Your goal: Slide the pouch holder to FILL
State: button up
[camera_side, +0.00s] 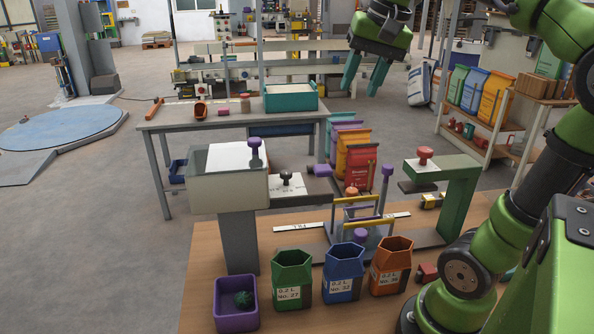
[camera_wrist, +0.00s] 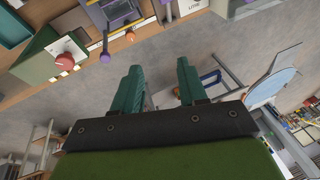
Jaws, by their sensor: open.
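The pouch holder (camera_side: 368,242) looks like a grey carriage with yellow bars and a purple knob in front. It stands on the bench track between the filler head (camera_side: 228,190) on the left and a green C-shaped post (camera_side: 459,205) on the right. A white label strip (camera_side: 300,227) lies on the left of the track; its lettering is too small to read surely. My gripper (camera_side: 362,88) is high above and behind the holder, open and empty, with teal fingers. In the wrist view my gripper (camera_wrist: 158,88) points at floor, and part of the holder (camera_wrist: 118,12) shows at the top.
Green (camera_side: 292,284), blue (camera_side: 343,275) and orange (camera_side: 391,268) open pouches stand along the bench front, beside a purple bin (camera_side: 236,306). Upright purple-knobbed levers rise near the holder. A grey table (camera_side: 205,122) with a teal tray (camera_side: 291,98) stands behind.

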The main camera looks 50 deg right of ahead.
jog(key=s+d+f+m+g, duration=0.15)
jog(key=d+m+g, duration=0.25)
jog(key=d+m, duration=0.75)
jog(key=n, duration=0.3)
send_near(387, 166)
jog(key=f, duration=0.9)
jog(key=shift+s+d, duration=0.25)
jog(key=shift+r, duration=0.1)
grip_shut()
